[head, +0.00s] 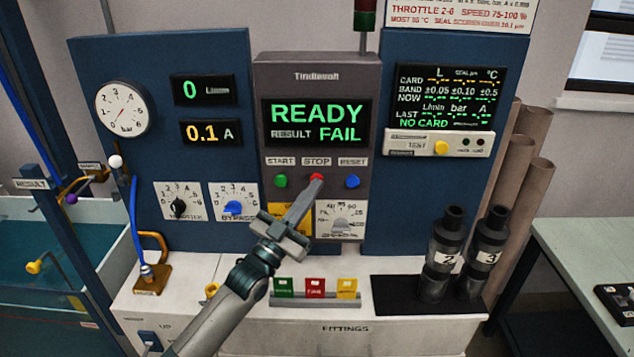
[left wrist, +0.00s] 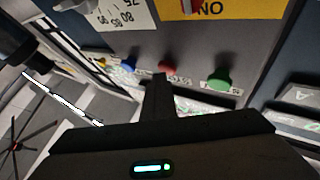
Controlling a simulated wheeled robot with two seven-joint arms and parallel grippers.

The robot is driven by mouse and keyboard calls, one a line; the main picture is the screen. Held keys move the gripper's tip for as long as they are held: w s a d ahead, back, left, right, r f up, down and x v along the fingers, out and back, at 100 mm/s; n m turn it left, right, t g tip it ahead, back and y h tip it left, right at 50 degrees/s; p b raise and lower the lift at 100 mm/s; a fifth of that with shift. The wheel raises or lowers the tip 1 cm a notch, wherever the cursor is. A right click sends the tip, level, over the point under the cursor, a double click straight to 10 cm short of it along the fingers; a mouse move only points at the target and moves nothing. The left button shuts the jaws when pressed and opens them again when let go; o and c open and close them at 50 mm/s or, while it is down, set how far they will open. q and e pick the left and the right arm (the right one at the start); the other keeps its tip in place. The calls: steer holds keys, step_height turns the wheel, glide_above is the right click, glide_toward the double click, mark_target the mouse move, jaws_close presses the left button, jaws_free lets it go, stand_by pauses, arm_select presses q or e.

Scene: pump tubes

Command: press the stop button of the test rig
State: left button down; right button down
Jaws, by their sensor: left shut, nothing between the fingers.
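The test rig's grey panel (head: 262,80) carries a green start button (head: 281,181), a red stop button (head: 316,177) and a blue reset button (head: 352,181) in a row. My left gripper (head: 313,187) is shut and empty, its fingertips at the lower edge of the stop button. In the left wrist view the red stop button (left wrist: 168,69) shows just beyond the fingertips (left wrist: 160,80), with the green button (left wrist: 219,82) and blue button (left wrist: 129,65) on either side. I cannot tell whether the tips touch it. The display (head: 316,122) reads READY, RESULT FAIL. My right gripper is out of view.
Below the buttons are dials, including a throttle knob (head: 178,206) and a blue bypass knob (head: 234,208). Green, red and yellow tags (head: 315,288) stand on the white bench. Black pump tubes 2 (head: 443,255) and 3 (head: 487,254) stand on a black mat at right.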

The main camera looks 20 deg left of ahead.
arm_select(q)
steer(key=shift+a+r, duration=0.1)
steer(key=shift+r, duration=0.2)
steer(key=shift+s+d+f+p, duration=0.1)
steer(key=shift+s+d+p, duration=0.3)
steer(key=shift+s, duration=0.5)
steer(key=shift+s+d+f+p, duration=0.15)
steer(key=shift+s+p, duration=0.35)
steer(key=shift+s, duration=0.4)
steer(key=shift+s+d+f+p, duration=0.1)
steer(key=shift+s+d+p, duration=0.3)
steer(key=shift+s, duration=0.5)
steer(key=shift+f, duration=0.15)
